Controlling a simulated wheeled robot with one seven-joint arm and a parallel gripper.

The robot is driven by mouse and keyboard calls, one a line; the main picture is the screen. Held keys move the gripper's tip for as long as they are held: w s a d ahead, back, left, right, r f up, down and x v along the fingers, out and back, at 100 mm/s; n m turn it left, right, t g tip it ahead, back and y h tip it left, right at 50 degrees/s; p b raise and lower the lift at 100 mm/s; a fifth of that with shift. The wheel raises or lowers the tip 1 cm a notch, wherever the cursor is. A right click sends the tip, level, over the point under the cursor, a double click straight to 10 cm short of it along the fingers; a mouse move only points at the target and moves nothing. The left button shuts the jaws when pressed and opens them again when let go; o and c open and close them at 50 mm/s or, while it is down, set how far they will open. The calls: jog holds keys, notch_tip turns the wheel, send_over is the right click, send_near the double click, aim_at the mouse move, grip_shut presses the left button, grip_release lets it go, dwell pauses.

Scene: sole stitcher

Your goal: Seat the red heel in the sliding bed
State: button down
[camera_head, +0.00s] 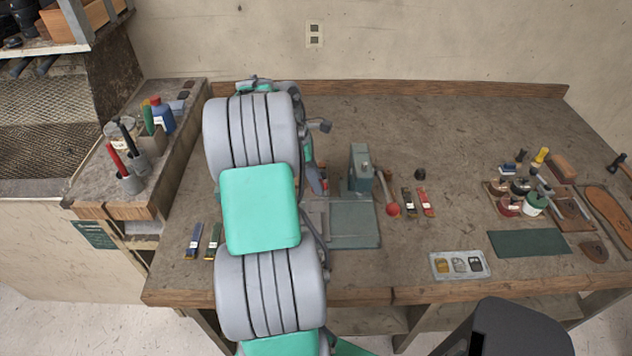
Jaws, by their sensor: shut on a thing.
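My grey and green arm rises through the left middle of the view and covers much of the bench behind it. My gripper cannot be made out, and what it holds cannot be seen. A teal machine block (361,165) stands on the bench just right of my arm, with a flat grey-green plate (355,230) in front of it. Whether this plate is the sliding bed I cannot tell. A lever with a red ball end (393,210) is beside it. I cannot pick out the red heel for certain. Small red and blue parts show at my arm's right edge, partly hidden.
A grey tray (437,265) is near the front edge. A dark green mat (529,243), jars and tools fill the right side. The bench behind the machine is mostly clear.

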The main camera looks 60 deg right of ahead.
jog(key=shift+f+b, duration=0.55)
jog(key=shift+f, duration=0.05)
jog(key=shift+f, duration=0.1)
jog(key=shift+f+b, duration=0.95)
jog(key=shift+f, duration=1.35)
jog(key=shift+r+p, duration=0.1)
jog(key=shift+p, duration=1.05)
jog(key=shift+f, duration=0.6)
jog(key=c, duration=1.3)
grip_release()
jog(key=shift+c, duration=0.2)
